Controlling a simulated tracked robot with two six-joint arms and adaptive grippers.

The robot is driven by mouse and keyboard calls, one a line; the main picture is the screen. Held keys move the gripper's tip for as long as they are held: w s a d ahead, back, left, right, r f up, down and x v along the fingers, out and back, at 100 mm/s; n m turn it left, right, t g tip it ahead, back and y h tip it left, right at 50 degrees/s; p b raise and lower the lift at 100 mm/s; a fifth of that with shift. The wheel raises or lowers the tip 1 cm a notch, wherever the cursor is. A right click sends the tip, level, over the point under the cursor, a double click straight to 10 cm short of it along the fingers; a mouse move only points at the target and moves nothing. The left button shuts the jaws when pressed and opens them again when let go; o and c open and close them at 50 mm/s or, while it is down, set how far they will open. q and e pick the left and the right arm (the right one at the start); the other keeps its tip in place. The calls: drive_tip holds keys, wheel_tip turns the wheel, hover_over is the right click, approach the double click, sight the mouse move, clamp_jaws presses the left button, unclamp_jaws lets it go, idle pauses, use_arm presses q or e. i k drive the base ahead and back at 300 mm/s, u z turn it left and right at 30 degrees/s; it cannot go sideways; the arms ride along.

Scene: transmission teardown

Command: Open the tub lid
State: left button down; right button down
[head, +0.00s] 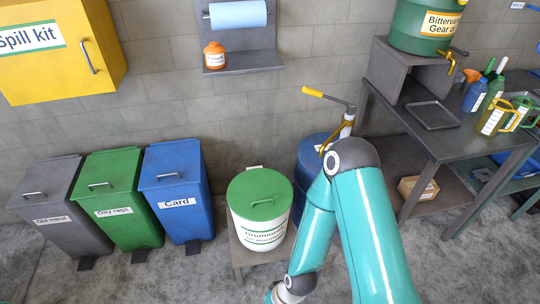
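The tub (262,231) is white with a green band and printed lettering, and stands upright on a low grey stand. One of my teal arms rises from the bottom edge, bends at the elbow right of the tub, and runs down to a wrist below the tub's right side. The gripper on that arm is cut off by the bottom edge. My other gripper is also out of view.
Grey, green and blue (175,190) lidded bins stand left of the tub. A blue drum (308,165) with a hand pump stands close behind my arm. A workbench (430,135) with cans and bottles is at right. Bare floor lies between the blue bin and the tub.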

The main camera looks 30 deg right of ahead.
sight(258, 195)
drive_tip(key=z, duration=0.5)
drive_tip(key=i, duration=1.3)
